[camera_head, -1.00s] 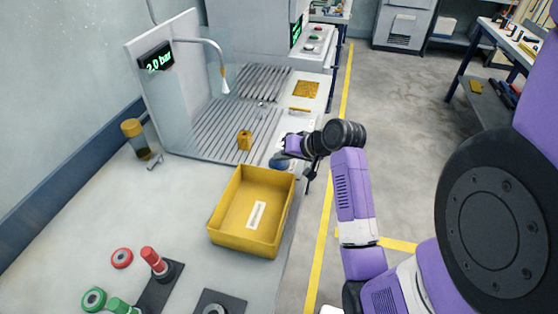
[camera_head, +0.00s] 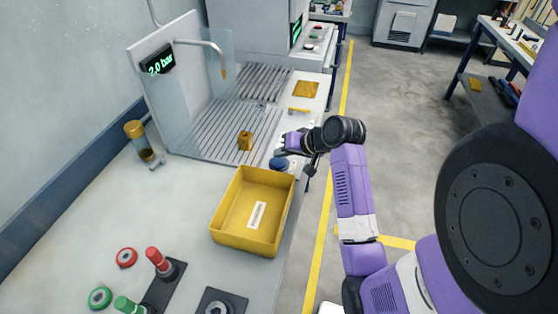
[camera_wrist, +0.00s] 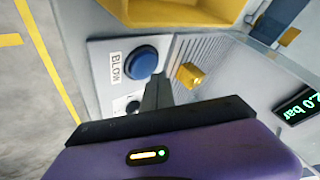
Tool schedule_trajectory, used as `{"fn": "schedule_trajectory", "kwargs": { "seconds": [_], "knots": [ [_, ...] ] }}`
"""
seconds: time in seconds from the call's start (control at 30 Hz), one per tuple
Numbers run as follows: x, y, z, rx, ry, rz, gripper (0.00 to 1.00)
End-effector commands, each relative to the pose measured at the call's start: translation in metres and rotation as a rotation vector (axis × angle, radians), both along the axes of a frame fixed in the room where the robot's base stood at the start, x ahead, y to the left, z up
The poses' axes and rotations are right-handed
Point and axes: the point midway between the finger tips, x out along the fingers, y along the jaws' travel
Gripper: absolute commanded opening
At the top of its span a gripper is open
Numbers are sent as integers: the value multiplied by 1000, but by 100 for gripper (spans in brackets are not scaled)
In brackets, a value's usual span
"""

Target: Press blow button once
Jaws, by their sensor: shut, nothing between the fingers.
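The blue round blow button (camera_head: 279,163) sits on the bench's right edge, behind the yellow bin. In the wrist view the blue button (camera_wrist: 141,62) is beside a white "BLOW" label (camera_wrist: 115,68). My gripper (camera_head: 285,139) is shut and empty, just beyond the button in the head view. In the wrist view its fingertips (camera_wrist: 160,82) are close beside the button's lower right; the button's face is clear of them. The nozzle (camera_head: 223,72) hangs over the slatted grate (camera_head: 205,135), with no white spray at its tip. The display (camera_head: 158,62) reads 2.0 bar.
A yellow bin (camera_head: 224,239) stands in front of the button, close to it. A small brass block (camera_head: 245,141) lies on the grate. A clear panel (camera_head: 185,115) stands at the grate's left. The floor right of the bench is open.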

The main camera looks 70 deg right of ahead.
Motion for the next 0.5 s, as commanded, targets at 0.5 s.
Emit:
{"fn": "schedule_trajectory", "kwargs": {
  "seconds": [0.5],
  "knots": [
    [0,0,45,-1,0,1,0]
  ]
}}
